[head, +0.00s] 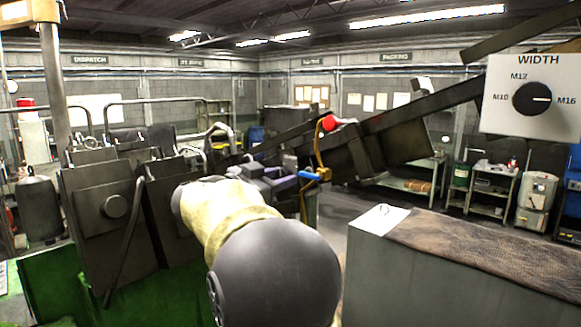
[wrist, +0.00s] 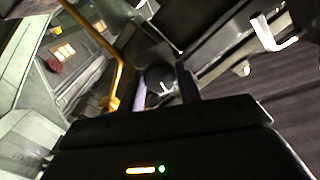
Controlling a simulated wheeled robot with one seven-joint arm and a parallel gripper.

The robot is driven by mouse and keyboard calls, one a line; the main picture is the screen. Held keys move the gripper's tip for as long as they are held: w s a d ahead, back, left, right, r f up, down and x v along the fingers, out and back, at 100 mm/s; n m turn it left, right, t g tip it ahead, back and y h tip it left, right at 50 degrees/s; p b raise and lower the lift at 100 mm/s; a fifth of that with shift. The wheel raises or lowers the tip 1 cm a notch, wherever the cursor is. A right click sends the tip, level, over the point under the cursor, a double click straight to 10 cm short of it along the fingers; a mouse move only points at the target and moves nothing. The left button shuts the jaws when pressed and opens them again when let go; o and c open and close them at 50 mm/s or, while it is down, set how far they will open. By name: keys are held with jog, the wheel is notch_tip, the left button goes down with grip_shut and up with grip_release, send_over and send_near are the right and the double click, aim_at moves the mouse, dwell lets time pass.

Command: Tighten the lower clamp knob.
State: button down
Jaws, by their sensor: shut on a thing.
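My gripper (wrist: 164,90) shows in the wrist view with a finger on each side of a dark round clamp knob (wrist: 160,76), shut on it. The knob sits against dark metal parts of the machine. I cannot tell from these views whether it is the lower of the clamp knobs or how far it is turned. In the head view my arm reaches forward, and my gripper (head: 268,181) is partly hidden behind the wrist. The knob between the fingers cannot be made out there.
A yellow pipe (head: 319,150) with a blue handle (head: 310,175) stands close right of my gripper; the yellow pipe also runs left of the fingers in the wrist view (wrist: 119,72). A sloping dark rail (head: 400,118) crosses behind. A grey cabinet (head: 450,265) fills the lower right.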

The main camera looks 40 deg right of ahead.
jog(key=shift+r+n+p, duration=0.1)
jog(key=shift+n+p, duration=0.5)
jog(key=shift+p, duration=0.1)
jog(key=c, duration=0.8)
grip_release()
jog(key=shift+c, duration=0.2)
jog(key=a, duration=0.8)
jog(key=shift+s, duration=0.35)
